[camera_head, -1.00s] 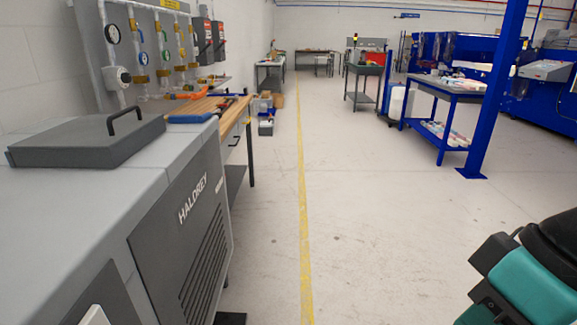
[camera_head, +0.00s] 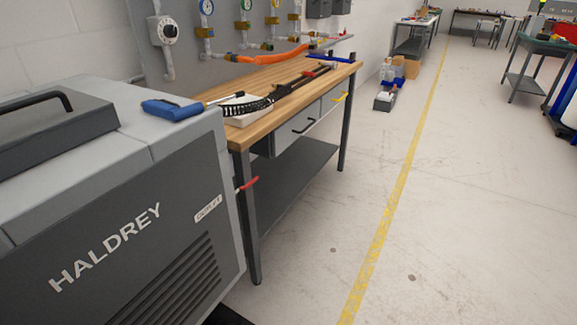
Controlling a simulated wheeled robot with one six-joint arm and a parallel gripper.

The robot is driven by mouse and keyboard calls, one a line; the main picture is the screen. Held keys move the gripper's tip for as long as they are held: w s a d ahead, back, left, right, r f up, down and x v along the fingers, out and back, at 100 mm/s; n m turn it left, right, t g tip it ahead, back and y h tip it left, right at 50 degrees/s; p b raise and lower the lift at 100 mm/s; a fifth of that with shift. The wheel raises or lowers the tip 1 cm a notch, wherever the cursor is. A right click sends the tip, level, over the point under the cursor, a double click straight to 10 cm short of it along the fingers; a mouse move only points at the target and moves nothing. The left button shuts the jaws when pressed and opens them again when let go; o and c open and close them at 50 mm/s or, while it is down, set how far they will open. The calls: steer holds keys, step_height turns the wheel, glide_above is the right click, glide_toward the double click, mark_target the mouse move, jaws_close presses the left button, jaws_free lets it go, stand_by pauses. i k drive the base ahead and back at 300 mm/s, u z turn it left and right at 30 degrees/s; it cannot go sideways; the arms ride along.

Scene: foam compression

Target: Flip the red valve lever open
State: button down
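A small red lever (camera_head: 247,184) sticks out past the right edge of the grey HALDREY machine (camera_head: 95,250), beside the front leg of the wooden workbench. It slants slightly upward to the right. Its mount and the valve body are hidden behind the machine's corner. A small white label (camera_head: 208,209), perhaps reading "OUTLET", is on the machine's front panel left of the lever. My gripper is not in view.
The wooden workbench (camera_head: 215,137) stands just beyond the machine, with a cable chain (camera_head: 247,107) and tools on top. A blue-handled tool (camera_head: 172,109) lies on the machine. Pipes and gauges line the wall panel. Open floor (camera_head: 330,235) lies right, with a yellow line (camera_head: 393,203).

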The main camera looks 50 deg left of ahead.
mark_target(251, 182)
steer(key=u, duration=0.3)
steer(key=i, duration=1)
steer(key=u, duration=1.45)
steer(key=i, duration=0.8)
steer(key=u, duration=0.85)
steer(key=k, duration=1.3)
steer(key=z, duration=0.85)
steer(key=i, duration=1.2)
steer(key=u, duration=0.2)
